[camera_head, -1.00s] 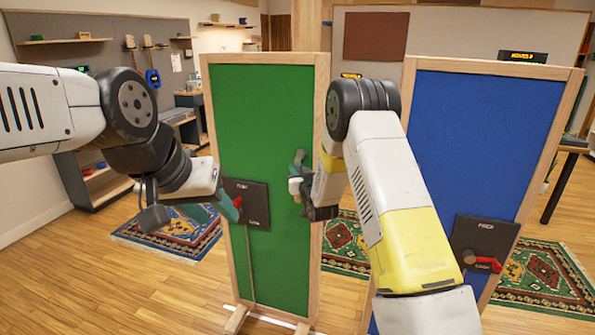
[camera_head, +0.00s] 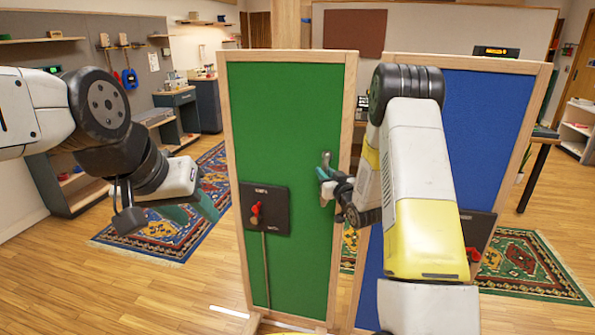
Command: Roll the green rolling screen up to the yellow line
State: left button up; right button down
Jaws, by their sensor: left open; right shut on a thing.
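The green rolling screen (camera_head: 288,115) stands upright in its wooden frame at the centre. A dark plate (camera_head: 265,221) with a red lever (camera_head: 256,210) sits low on its left side. A grey handle (camera_head: 326,160) is on its right side. My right gripper (camera_head: 327,180) is shut on this handle, its jaws partly hidden by my arm. My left gripper (camera_head: 205,208) is open and empty, left of the screen and apart from it. A yellowish strip (camera_head: 275,327) shows at the bottom edge by the screen's foot; I cannot tell whether it is the yellow line.
A blue screen (camera_head: 486,125) stands just right of the green one, partly behind my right arm. A short white floor line (camera_head: 229,311) lies left of the green screen's foot. Patterned rugs (camera_head: 165,236) lie on the wood floor. Shelves and cabinets (camera_head: 190,110) line the left wall.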

jog(key=s+d, duration=0.2)
jog(key=d, duration=0.4)
jog(key=shift+d, duration=0.15)
jog(key=c, duration=1.3)
grip_release()
jog(key=shift+d, duration=0.15)
jog(key=shift+s, duration=0.1)
jog(key=v, duration=0.7)
jog(key=shift+s, duration=0.35)
